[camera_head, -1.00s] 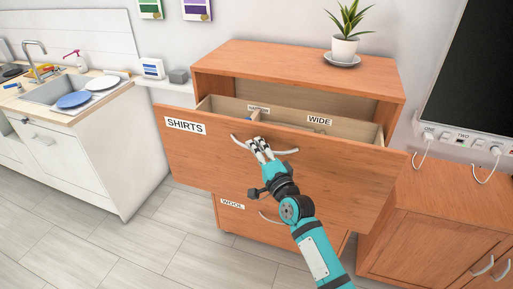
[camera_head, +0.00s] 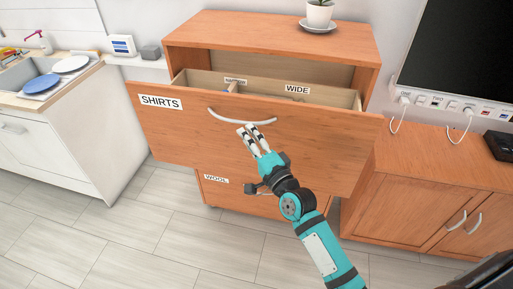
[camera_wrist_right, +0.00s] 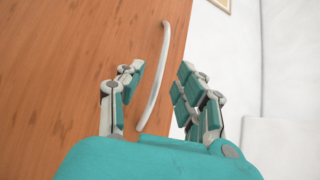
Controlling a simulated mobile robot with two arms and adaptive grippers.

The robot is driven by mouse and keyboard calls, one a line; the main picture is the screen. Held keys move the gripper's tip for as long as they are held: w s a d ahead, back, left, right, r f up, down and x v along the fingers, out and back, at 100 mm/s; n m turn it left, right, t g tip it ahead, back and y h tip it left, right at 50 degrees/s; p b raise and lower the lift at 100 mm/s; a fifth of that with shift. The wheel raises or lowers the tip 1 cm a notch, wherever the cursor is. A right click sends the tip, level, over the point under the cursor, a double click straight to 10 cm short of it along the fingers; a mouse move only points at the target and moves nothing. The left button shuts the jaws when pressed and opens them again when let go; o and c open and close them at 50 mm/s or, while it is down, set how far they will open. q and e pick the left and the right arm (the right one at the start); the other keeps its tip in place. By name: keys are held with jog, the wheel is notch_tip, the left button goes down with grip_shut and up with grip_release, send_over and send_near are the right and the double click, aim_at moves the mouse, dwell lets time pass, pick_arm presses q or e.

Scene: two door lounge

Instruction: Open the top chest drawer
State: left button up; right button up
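The top chest drawer, labelled SHIRTS, stands pulled out of the wooden chest; its broad front (camera_head: 320,140) faces me. Its inside shows behind the front, with compartments labelled WIDE and NARROW. The pale curved handle (camera_head: 240,120) is on the drawer front. My right gripper (camera_head: 248,131) is just below and in front of the handle. In the right wrist view its fingers (camera_wrist_right: 162,72) are spread apart, with the handle (camera_wrist_right: 153,92) showing between them and nothing gripped. My left gripper is not in view.
A lower drawer labelled WOOL (camera_head: 216,179) is partly hidden below. A potted plant (camera_head: 319,14) stands on the chest top (camera_head: 260,30). A low wooden cabinet (camera_head: 400,200) stands at the right, a sink counter (camera_head: 50,100) at the left. The tiled floor (camera_head: 150,235) in front is clear.

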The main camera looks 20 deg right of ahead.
jog(key=shift+v, duration=2.15)
notch_tip(320, 180, down, 21)
jog(key=s+n+g+h+b, duration=0.1)
jog(key=s+n+g, duration=0.1)
jog(key=n+g, duration=0.25)
jog(key=s+f+n+g, duration=0.1)
jog(key=s+f+g, duration=0.1)
jog(key=s+f, duration=0.35)
jog(key=s+d+f+n+g+h+b, duration=0.1)
jog(key=s+f+n+g, duration=0.15)
jog(key=f, duration=0.65)
jog(key=s+f+g, duration=0.1)
jog(key=s+f, duration=0.3)
jog(key=f, duration=0.4)
jog(key=s+d+f+n+g, duration=0.1)
jog(key=s+f+n+g, duration=0.1)
jog(key=s+f, duration=0.4)
jog(key=s+d+f+n+g+h+b, duration=0.1)
jog(key=s+f+n+g, duration=0.2)
jog(key=s, duration=1.2)
jog(key=s+d+f+n+g+h+b, duration=0.1)
jog(key=s+f+n+g, duration=0.2)
jog(key=s+f, duration=0.7)
jog(key=shift+s+d+n, duration=0.3)
jog(key=shift+s+d, duration=0.05)
jog(key=shift+s, duration=0.25)
jog(key=shift+w, duration=0.1)
